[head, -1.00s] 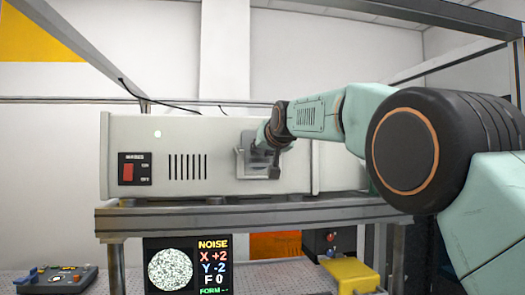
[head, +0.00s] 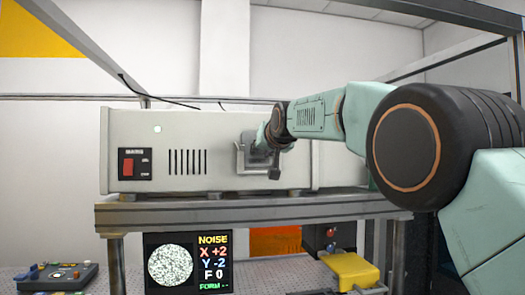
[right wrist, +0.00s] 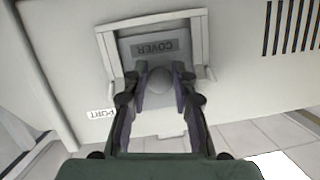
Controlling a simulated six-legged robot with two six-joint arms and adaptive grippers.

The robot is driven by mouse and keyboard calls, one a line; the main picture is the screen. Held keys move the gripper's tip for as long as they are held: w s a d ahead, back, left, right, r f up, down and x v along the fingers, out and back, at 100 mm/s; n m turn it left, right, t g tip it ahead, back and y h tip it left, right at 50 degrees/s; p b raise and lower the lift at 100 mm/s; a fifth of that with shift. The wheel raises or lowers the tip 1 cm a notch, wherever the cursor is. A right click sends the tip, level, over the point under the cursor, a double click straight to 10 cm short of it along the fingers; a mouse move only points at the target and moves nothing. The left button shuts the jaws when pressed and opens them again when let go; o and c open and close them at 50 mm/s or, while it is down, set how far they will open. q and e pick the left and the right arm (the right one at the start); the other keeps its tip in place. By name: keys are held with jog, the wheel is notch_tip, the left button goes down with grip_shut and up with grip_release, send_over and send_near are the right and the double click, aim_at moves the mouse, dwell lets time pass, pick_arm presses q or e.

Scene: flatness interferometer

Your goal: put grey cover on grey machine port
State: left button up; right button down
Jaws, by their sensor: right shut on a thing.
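My right gripper (head: 270,160) is shut on the round knob of the grey cover, at the front of the machine (head: 220,150). In the right wrist view, the gripper (right wrist: 160,82) has one finger on each side of the knob. The grey cover (right wrist: 152,45), with an upside-down COVER label, shows within a pale U-shaped port frame (right wrist: 108,48). I cannot tell whether the cover is seated or slightly in front of the port. In the head view the arm partly hides the cover and frame (head: 239,160). My left gripper is out of view.
The machine stands on a grey shelf (head: 150,217) and has a red switch (head: 128,168) and vent slots. Below are a NOISE display (head: 188,262), a control box (head: 55,277) and a yellow block (head: 352,272). Metal frame bars cross above.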

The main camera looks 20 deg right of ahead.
jog(key=shift+f, duration=0.4)
jog(key=c, duration=1)
grip_release()
jog(key=shift+s, duration=0.15)
jog(key=v, duration=1.2)
jog(key=shift+s+f, duration=0.1)
